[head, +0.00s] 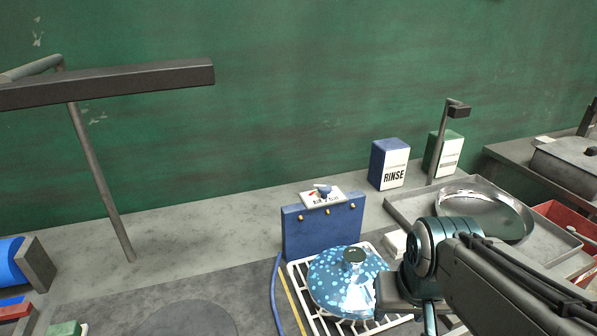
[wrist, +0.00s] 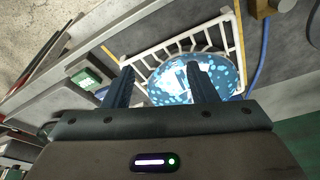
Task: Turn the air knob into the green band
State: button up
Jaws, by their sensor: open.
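The green band is too small to make out. My gripper (head: 405,318) is at the lower right of the head view, in front of and below the knob, apart from it. In the wrist view my gripper (wrist: 160,75) has its two fingers spread with nothing between them, above the white rack.
A blue speckled lid (head: 335,283) sits on the white wire rack (head: 305,315) in front of the box. A blue hose (head: 273,290) runs down its left side. The RINSE carton (head: 389,164) and metal tray (head: 400,207) stand right.

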jog(key=w+a+r+p, duration=0.3)
jog(key=w+a+r, duration=0.1)
jog(key=w+r, duration=0.75)
jog(key=m+t+p, duration=0.1)
jog(key=m+p, duration=0.1)
jog(key=p, duration=0.1)
send_near(325, 187)
jog(key=shift+t+h, duration=0.3)
jog(key=shift+h, duration=0.1)
jog(key=x, duration=0.2)
jog(key=p+x, duration=0.1)
jog(key=x, duration=0.2)
jog(key=p+x, duration=0.1)
jog(key=x, duration=0.2)
jog(key=shift+s+a+f, duration=0.15)
jog(key=shift+a+f, duration=0.1)
jog(key=shift+a, duration=0.1)
